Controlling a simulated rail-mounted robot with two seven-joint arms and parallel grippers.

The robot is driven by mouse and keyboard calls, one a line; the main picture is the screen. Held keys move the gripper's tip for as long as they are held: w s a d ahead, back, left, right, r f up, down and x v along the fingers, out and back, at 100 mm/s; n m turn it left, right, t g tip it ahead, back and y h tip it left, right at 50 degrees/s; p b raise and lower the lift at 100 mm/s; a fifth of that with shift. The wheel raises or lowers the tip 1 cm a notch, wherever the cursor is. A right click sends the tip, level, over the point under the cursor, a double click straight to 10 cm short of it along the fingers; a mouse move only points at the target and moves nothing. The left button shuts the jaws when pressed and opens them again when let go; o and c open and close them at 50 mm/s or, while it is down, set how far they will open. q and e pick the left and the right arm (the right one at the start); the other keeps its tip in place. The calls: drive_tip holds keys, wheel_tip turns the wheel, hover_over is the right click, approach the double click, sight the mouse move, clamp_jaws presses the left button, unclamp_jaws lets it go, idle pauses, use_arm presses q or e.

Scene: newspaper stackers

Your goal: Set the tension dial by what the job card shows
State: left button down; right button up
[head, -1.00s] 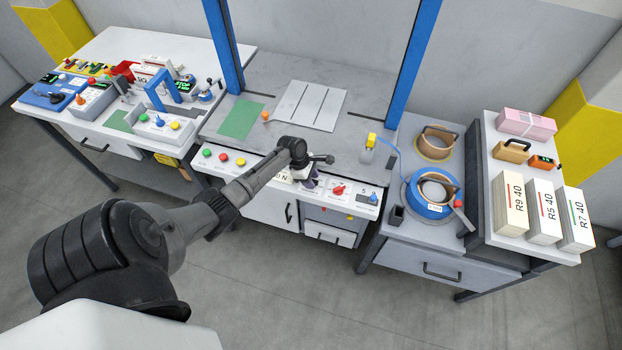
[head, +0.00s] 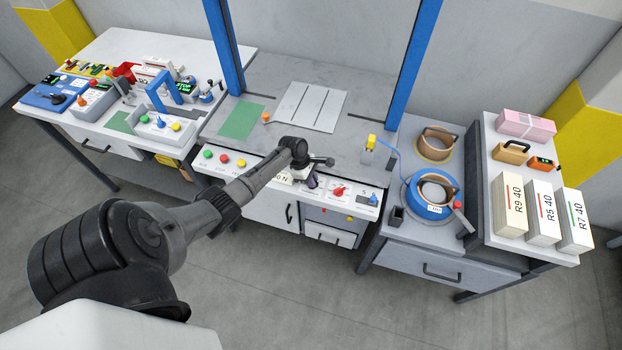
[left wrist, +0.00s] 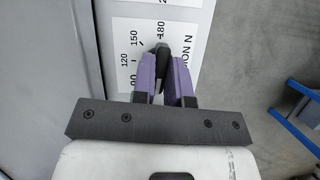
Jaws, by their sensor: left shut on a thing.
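The tension dial is on the front panel of the machine; its white scale plate (left wrist: 127,40) shows in the left wrist view with 90, 120, 150, 180 and part of the word ending "ION N". My left gripper (left wrist: 166,65) has purple fingers shut on the dial's black knob (left wrist: 161,50). The knob's tip points toward the stretch near 150 and 180; the fingers cover part of it, so I cannot read the exact setting. In the head view my left gripper (head: 311,181) is at the panel and hides most of the dial. I cannot make out a job card.
Green, red and yellow buttons (head: 223,158) sit left of the dial, and a red knob (head: 339,191) sits right of it. A blue strap reel (head: 414,206) stands further right, near white stacks marked R5 40 (head: 543,216). A crowded bench is at the left.

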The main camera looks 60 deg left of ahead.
use_arm(q)
drive_tip(key=shift+m+g+p, duration=0.3)
drive_tip(key=shift+m+p, duration=0.05)
drive_tip(key=shift+m, duration=0.45)
drive_tip(key=shift+m+g, duration=0.3)
drive_tip(key=shift+m, duration=0.5)
drive_tip(key=shift+w+f+m+g+h, duration=0.15)
drive_tip(key=shift+m+g, duration=0.25)
drive_tip(key=shift+m, duration=0.7)
drive_tip(key=shift+s+r+m+g+h, duration=0.1)
drive_tip(key=shift+m+g+h, duration=0.25)
drive_tip(key=shift+m, duration=0.75)
drive_tip(key=c, duration=1.1)
unclamp_jaws()
drive_tip(key=shift+c, duration=0.2)
